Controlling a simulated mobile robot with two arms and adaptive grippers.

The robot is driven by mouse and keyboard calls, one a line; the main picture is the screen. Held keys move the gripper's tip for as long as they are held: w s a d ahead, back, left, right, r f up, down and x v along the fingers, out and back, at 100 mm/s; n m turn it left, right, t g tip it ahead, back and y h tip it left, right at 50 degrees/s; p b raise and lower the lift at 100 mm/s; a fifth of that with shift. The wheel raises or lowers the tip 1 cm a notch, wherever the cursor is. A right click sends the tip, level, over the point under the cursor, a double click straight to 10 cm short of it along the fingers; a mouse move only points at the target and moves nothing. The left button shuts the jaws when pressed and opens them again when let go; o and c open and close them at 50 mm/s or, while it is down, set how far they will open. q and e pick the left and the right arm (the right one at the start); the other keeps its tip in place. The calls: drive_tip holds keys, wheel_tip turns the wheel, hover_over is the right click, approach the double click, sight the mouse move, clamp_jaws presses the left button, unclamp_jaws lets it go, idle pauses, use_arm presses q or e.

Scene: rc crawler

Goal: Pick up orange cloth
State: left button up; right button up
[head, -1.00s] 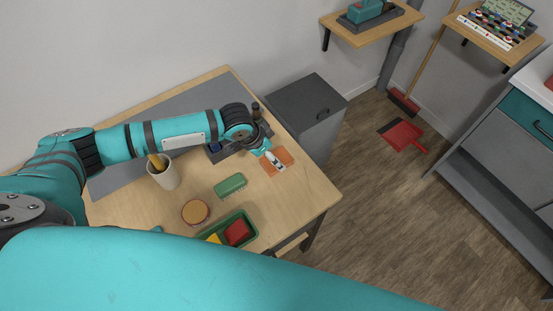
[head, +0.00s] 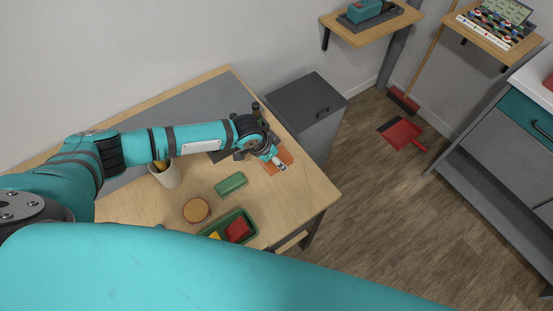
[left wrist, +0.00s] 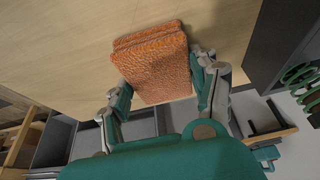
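The orange cloth (head: 287,152) lies folded on the wooden table near its right edge, partly hidden under my left gripper (head: 277,162) in the head view. In the left wrist view the cloth (left wrist: 155,62) shows as a folded, textured pad in two layers. My left gripper (left wrist: 160,84) is open, with one finger at each side of the cloth. The fingertips are close to its side edges; I cannot tell whether they touch it. My right gripper is not in view.
A grey cabinet (head: 307,105) stands beyond the table's right edge.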

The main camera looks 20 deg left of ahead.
sight(280, 156)
use_arm(q)
drive_tip(key=c, duration=0.4)
drive_tip(key=shift+o, duration=0.2)
drive_tip(key=shift+r, duration=0.1)
drive_tip(key=shift+r, duration=0.45)
wheel_tip(280, 156, up, 2)
drive_tip(key=shift+r+b, duration=0.1)
drive_tip(key=shift+b, duration=0.35)
drive_tip(key=s+d, duration=0.1)
drive_tip(key=s, duration=0.4)
drive_tip(key=s+d+r+b, duration=0.1)
drive_tip(key=s, duration=0.4)
drive_tip(key=s+d+b, duration=0.1)
drive_tip(key=s, duration=0.4)
drive_tip(key=shift+s+r, duration=0.4)
